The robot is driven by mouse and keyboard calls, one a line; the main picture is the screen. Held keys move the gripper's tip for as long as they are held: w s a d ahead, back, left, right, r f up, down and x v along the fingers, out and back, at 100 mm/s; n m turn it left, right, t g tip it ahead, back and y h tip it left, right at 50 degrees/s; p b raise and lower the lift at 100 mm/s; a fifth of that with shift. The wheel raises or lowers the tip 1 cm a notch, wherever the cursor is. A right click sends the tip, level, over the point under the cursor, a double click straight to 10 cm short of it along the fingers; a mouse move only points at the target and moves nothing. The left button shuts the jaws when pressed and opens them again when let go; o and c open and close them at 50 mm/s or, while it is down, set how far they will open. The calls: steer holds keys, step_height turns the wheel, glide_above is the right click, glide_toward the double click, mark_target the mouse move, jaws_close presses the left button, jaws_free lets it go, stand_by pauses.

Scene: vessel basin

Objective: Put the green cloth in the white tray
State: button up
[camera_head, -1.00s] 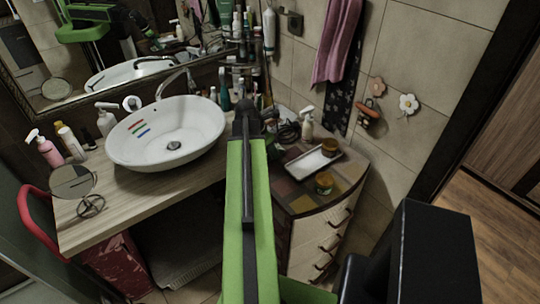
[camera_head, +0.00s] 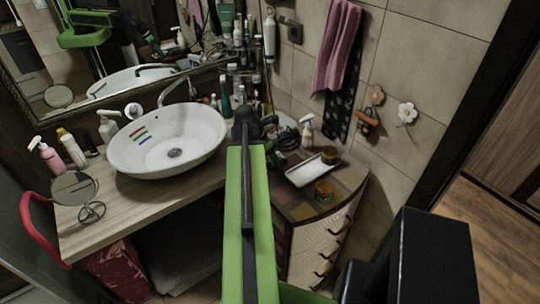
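The white tray (camera_head: 309,169) lies on the patterned top of the cabinet to the right of the basin. My gripper (camera_head: 244,112) is dark, at the end of my green arm, and appears right of the basin and left of the tray. My own arm hides its fingertips, so its opening cannot be made out.
A white spray bottle (camera_head: 307,130) stands behind the tray. Several bottles crowd the wall behind my gripper. A round mirror (camera_head: 73,188) stands left of the basin.

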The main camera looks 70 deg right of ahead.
steer(key=p+v, duration=0.9)
steer(key=v, duration=0.2)
steer(key=w+a+f+m+t+y, duration=0.15)
steer(key=w+a+m, duration=0.35)
steer(key=w+a, duration=1.85)
steer(key=w+a+m+y, duration=0.1)
steer(key=w+a+m, duration=0.2)
steer(key=a, duration=1.3)
steer(key=w+a+m+t+y, duration=0.1)
steer(key=w+a+m, duration=0.2)
steer(key=a, duration=1.3)
steer(key=shift+a+f, duration=0.15)
steer(key=shift+a, duration=0.2)
steer(key=shift+o, duration=0.5)
steer(key=shift+w, duration=0.15)
